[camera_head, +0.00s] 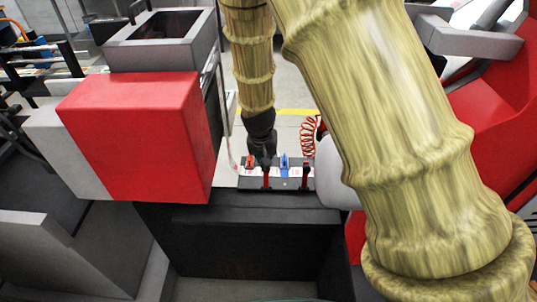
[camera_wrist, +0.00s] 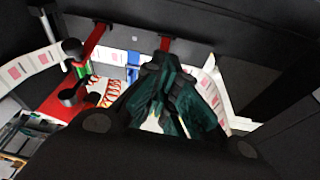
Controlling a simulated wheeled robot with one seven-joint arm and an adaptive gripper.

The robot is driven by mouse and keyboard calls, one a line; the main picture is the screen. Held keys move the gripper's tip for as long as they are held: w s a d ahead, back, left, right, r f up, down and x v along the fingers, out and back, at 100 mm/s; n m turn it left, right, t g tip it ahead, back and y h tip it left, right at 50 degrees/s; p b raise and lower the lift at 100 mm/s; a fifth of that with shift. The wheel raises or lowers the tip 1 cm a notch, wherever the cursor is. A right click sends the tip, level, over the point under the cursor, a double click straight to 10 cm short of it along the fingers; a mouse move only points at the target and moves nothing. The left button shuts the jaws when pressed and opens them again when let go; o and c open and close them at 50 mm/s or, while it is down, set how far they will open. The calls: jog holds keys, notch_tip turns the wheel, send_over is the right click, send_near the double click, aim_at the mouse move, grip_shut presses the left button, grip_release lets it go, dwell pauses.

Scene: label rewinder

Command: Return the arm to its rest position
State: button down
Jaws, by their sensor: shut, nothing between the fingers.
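My gripper (camera_head: 263,157) hangs pointing down in the head view, just above or in front of a dark panel (camera_head: 235,181) with a label strip. In the wrist view my gripper (camera_wrist: 160,68) shows dark green fingers that meet at their tips, shut and empty. My arm fills much of the head view, bent from the right foreground to the upper middle. Whether the fingertips touch the panel cannot be told.
A blue clip (camera_head: 284,162) and red posts (camera_head: 305,172) stand on the panel close by the gripper. A red box (camera_head: 135,135) is on the left, a coiled red hose (camera_head: 308,137) on the right. A white label strip (camera_wrist: 28,62) passes rollers (camera_wrist: 72,48). Grey floor shows behind.

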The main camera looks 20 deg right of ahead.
jog(key=s, duration=0.1)
jog(key=s+a+r+p, duration=0.1)
jog(key=shift+s+a+r, duration=0.1)
jog(key=shift+s+a, duration=0.05)
jog(key=shift+s, duration=0.2)
jog(key=w+d+f+b, duration=0.1)
jog(key=w, duration=0.1)
jog(key=w+d+f+b, duration=0.1)
jog(key=w, duration=0.2)
jog(key=w+d+f+b, duration=0.1)
jog(key=w+f+b, duration=0.1)
jog(key=shift+w+d, duration=0.3)
jog(key=shift+d, duration=0.1)
jog(key=shift+w+d+f, duration=0.15)
jog(key=shift+w+d, duration=0.1)
jog(key=shift+w, duration=0.1)
